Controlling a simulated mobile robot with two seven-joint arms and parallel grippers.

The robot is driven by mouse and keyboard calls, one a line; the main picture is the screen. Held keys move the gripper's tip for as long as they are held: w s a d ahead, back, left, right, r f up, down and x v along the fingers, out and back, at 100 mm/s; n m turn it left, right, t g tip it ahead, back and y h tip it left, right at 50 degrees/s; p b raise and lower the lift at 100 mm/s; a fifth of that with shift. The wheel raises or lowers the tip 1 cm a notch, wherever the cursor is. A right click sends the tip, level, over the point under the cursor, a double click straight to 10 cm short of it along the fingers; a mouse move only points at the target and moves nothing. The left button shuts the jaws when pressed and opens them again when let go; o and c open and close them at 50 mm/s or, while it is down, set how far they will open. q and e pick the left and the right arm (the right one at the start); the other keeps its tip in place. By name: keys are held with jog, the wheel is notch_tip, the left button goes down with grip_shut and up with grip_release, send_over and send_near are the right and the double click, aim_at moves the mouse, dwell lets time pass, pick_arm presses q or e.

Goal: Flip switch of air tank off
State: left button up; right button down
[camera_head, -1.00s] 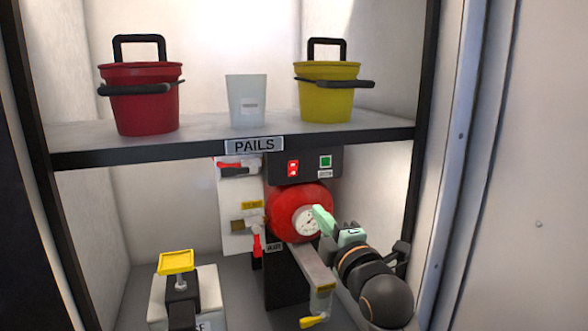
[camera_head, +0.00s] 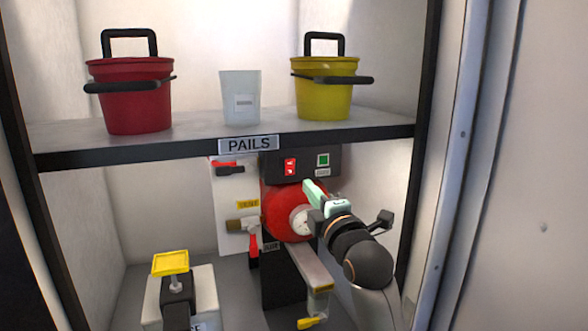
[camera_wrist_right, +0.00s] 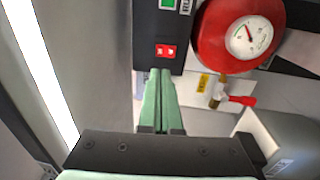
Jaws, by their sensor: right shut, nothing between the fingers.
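The air tank is red and round (camera_head: 278,212), with a white dial gauge (camera_head: 299,221) on its front; it also shows in the right wrist view (camera_wrist_right: 212,42). A black panel (camera_head: 306,170) above the tank carries a red rocker switch (camera_head: 290,167) and a green button (camera_head: 323,160). The red switch shows in the right wrist view (camera_wrist_right: 166,51), just beyond my right fingertips. My right gripper (camera_head: 308,183) has pale green fingers pressed together, empty, below the panel and in front of the tank. I cannot tell whether they touch the panel. My left gripper is not in view.
A shelf (camera_head: 70,140) labelled PAILS overhangs the panel, holding a red pail (camera_head: 135,105), a clear cup (camera_head: 240,100) and a yellow pail (camera_head: 325,95). Red-handled valves (camera_head: 253,247) are left of the tank. A yellow-topped device (camera_head: 170,263) stands lower left. The cabinet's right post (camera_head: 425,120) is nearby.

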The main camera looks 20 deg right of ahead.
aim_at(290, 163)
jog(key=w, duration=0.3)
jog(key=w+r, duration=0.1)
jog(key=w, duration=0.2)
jog(key=w+p, duration=0.1)
jog(key=w, duration=0.3)
jog(key=shift+a+r, duration=0.15)
jog(key=shift+a, duration=0.05)
jog(key=shift+w, duration=0.1)
